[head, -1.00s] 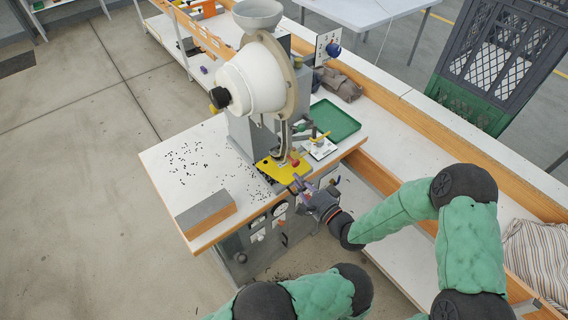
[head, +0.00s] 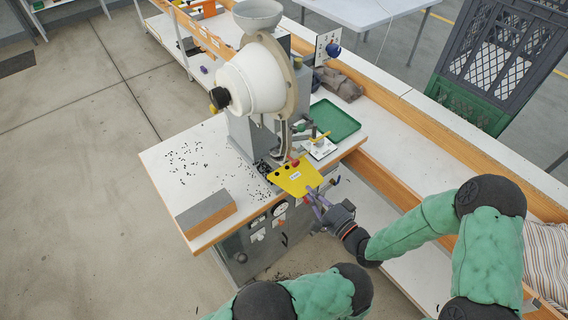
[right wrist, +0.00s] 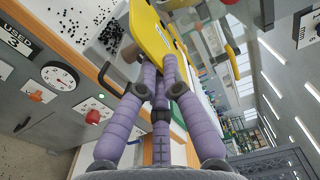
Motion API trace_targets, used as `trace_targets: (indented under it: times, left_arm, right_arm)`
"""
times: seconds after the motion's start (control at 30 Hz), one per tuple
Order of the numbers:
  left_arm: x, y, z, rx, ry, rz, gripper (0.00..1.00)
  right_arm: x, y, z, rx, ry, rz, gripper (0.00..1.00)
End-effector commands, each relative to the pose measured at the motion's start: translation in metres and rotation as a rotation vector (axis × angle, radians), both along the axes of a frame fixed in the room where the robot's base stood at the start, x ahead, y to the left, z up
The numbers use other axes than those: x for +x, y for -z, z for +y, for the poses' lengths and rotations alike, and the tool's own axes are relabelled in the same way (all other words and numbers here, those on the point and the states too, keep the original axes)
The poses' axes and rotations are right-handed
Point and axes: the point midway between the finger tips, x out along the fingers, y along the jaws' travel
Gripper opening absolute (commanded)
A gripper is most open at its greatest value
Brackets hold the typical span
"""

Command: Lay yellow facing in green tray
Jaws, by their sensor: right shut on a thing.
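The yellow facing (head: 296,178) is a flat yellow plate with a pale label and dark holes. My right gripper (head: 317,197) is shut on its near edge and holds it at the front of the press (head: 256,78). In the right wrist view the facing (right wrist: 150,32) rises from between the purple fingers (right wrist: 166,70). The green tray (head: 338,119) lies on the bench behind and to the right of the facing, and its visible floor is empty. My left gripper is not in the head view.
The white bench top (head: 185,165) carries scattered black eyelets and a grey-topped block (head: 206,213). A small white fixture with a yellow lever (head: 321,146) stands between the facing and the tray. A grey cloth (head: 340,84) lies behind the tray.

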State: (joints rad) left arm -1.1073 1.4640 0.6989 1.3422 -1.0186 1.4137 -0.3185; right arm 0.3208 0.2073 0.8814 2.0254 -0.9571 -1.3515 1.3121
Motion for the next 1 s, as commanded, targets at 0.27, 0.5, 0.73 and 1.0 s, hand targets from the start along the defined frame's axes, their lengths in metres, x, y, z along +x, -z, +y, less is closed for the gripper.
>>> trace_targets:
  times: [0.27,0.5,0.73,1.0]
  left_arm:
    - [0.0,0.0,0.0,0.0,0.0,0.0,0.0]
    - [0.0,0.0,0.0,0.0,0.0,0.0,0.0]
    - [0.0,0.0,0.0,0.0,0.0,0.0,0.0]
    - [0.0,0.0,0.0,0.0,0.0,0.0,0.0]
  right_arm:
    - [-0.014,0.0,-0.01,0.001,0.0,0.001,0.0]
    - [-0.024,0.0,-0.02,0.0,0.002,0.001,0.0]
    - [-0.035,0.0,-0.028,0.0,0.001,0.001,0.0]
    - [-0.048,0.0,-0.038,-0.001,0.002,0.001,0.0]
